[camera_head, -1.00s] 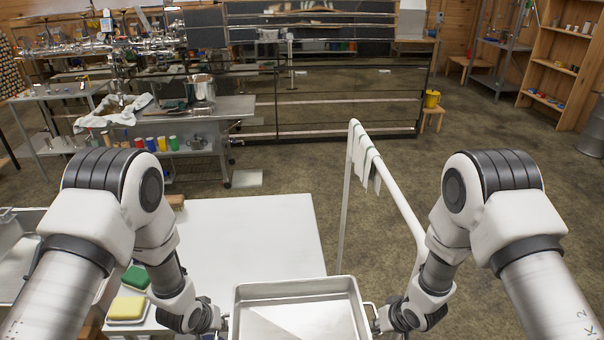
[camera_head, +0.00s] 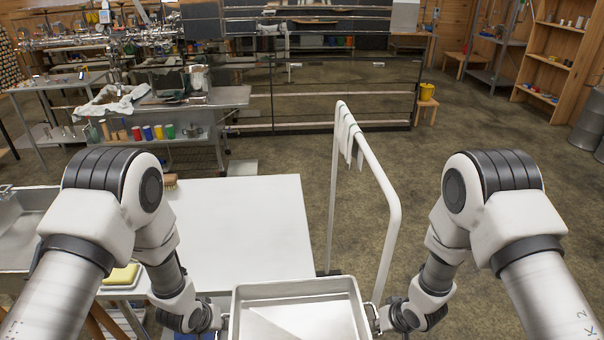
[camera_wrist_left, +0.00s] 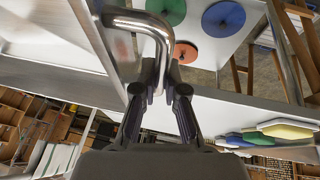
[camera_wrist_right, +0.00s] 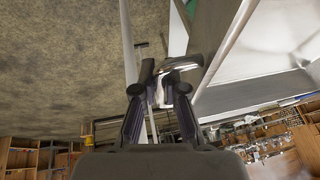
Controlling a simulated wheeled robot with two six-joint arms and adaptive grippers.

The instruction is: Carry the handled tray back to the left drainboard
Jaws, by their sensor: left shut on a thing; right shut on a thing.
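The handled tray (camera_head: 300,290) is a shallow, light metal pan at the bottom centre of the head view; its near side is cut off. My left gripper (camera_head: 218,322) is shut on its left handle, which shows as a bent bar (camera_wrist_left: 155,25) in the left wrist view. My right gripper (camera_head: 378,320) is shut on the right handle (camera_wrist_right: 185,66). The tray looks roughly level, held before the near edge of a white flat surface (camera_head: 240,225). That surface lies right of a metal basin (camera_head: 20,225); I cannot tell whether it is the left drainboard.
A white rail stand (camera_head: 385,190) with hanging cloths stands right of the white surface. A yellow sponge (camera_head: 122,274) and a brush (camera_head: 169,181) lie to the left. Open floor (camera_head: 450,150) stretches to the right. Coloured discs (camera_wrist_left: 223,20) show in the left wrist view.

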